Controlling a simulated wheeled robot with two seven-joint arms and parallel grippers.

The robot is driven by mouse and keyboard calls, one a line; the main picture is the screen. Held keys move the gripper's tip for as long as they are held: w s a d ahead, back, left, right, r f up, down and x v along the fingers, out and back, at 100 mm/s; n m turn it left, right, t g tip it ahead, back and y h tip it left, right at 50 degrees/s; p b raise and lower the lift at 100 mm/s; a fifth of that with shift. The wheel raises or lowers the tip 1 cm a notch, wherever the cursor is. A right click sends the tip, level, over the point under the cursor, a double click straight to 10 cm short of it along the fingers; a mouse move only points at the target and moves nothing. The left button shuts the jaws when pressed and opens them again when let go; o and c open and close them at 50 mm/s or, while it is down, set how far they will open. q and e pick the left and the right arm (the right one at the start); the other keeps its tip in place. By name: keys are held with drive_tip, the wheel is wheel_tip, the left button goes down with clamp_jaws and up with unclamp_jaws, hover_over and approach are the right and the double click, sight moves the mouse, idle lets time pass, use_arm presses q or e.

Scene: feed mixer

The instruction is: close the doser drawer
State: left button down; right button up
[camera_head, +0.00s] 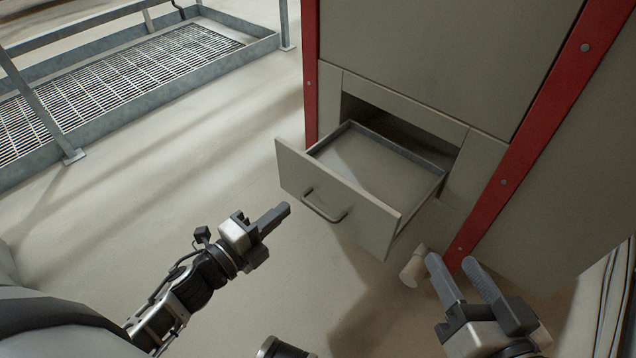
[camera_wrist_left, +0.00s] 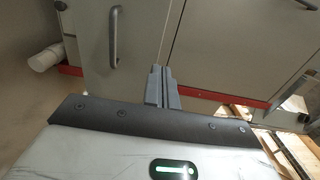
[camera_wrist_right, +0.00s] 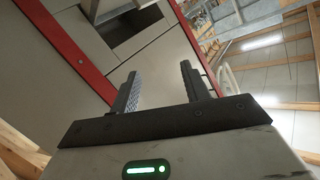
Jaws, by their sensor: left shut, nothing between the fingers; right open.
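The doser drawer (camera_head: 345,196) is pulled well out of its opening in the beige cabinet and its tray looks empty. Its front panel carries a grey bar handle (camera_head: 324,207). My left gripper (camera_head: 274,218) is shut and empty, in front of the panel and left of the handle in the head view, apart from it. In the left wrist view the shut fingers (camera_wrist_left: 161,88) point toward the drawer front, with the handle (camera_wrist_left: 113,38) to their left. My right gripper (camera_head: 458,279) is open and empty, to the right of the drawer near the red post. It also shows open in the right wrist view (camera_wrist_right: 160,82).
The cabinet has red corner posts (camera_head: 520,150) on both sides of the drawer. A pale pipe stub (camera_head: 413,268) sticks out low by the right post. A railed metal grating (camera_head: 120,75) lies at the back left. The floor left of the drawer is clear.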

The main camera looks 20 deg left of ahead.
sight(327, 173)
use_arm(q)
drive_tip(key=b+x, duration=0.1)
drive_tip(key=x, duration=0.9)
drive_tip(key=shift+w+d+b, duration=0.15)
drive_tip(key=shift+w+b, duration=0.25)
